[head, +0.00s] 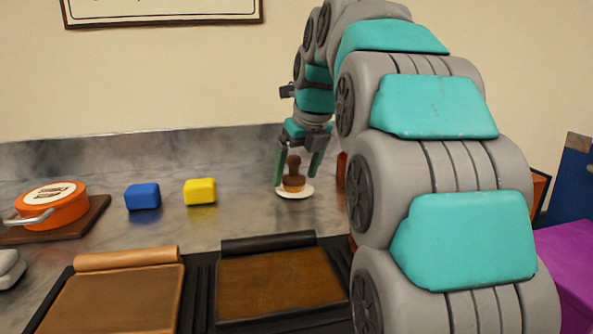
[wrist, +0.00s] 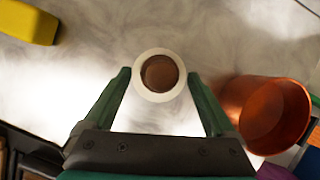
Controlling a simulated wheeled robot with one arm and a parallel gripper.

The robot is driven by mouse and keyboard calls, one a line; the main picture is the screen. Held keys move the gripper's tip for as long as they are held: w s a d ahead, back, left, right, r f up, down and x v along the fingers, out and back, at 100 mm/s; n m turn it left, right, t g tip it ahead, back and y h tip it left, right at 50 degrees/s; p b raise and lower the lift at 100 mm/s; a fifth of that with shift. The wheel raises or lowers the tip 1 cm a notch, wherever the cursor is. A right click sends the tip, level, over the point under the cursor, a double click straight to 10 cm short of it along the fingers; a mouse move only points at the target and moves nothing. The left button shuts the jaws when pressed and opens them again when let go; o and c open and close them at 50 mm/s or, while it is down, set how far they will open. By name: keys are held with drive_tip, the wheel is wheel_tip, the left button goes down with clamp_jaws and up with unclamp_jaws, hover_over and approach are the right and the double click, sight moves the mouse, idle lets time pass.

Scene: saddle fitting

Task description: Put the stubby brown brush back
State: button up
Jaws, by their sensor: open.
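The stubby brown brush (head: 294,173) stands upright on a small white saucer (head: 305,191) on the counter, its knob up and lighter bristles down. In the wrist view the brush (wrist: 159,73) shows from above as a round brown top in the middle of the white saucer (wrist: 160,98). My gripper (head: 297,171) is open, with its green fingers pointing down on either side of the brush in the head view. In the wrist view the brush lies just ahead of and between the fingertips of my gripper (wrist: 158,76). I see no contact with it.
A copper pot (wrist: 268,112) stands close to the right finger, mostly hidden behind my arm in the head view. A yellow block (head: 200,191) and a blue block (head: 142,196) lie left. Padded brown trays (head: 280,283) line the front.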

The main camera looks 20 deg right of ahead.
sight(298, 164)
drive_tip(key=v, duration=0.7)
drive_tip(key=shift+r, duration=0.1)
drive_tip(key=shift+s+r, duration=0.1)
drive_tip(key=shift+r, duration=0.2)
idle(0.4)
